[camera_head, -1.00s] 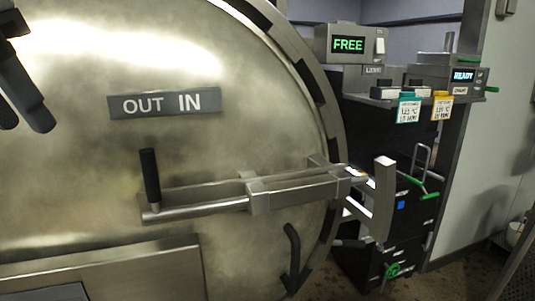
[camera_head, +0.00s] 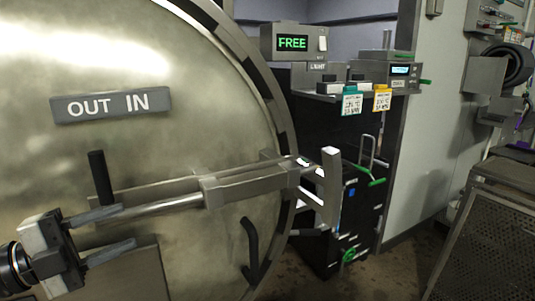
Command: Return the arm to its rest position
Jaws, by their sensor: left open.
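My left gripper (camera_head: 120,229) is at the lower left of the head view, in front of the big round metal door (camera_head: 60,150). Its two fingers point right and are spread apart with nothing between them. The upper finger shows close to the left end of the door's bar handle (camera_head: 250,186); I cannot tell whether they touch. A black upright grip (camera_head: 100,177) stands at the bar's left end, just above the gripper. My right gripper is not in view.
An "OUT IN" plate (camera_head: 111,104) is on the door. Behind are a "FREE" display box (camera_head: 292,43), a lit panel (camera_head: 401,70), and teal (camera_head: 352,101) and yellow (camera_head: 382,98) tags. A perforated metal cart or box (camera_head: 490,230) stands at lower right. Some floor (camera_head: 400,265) shows between.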

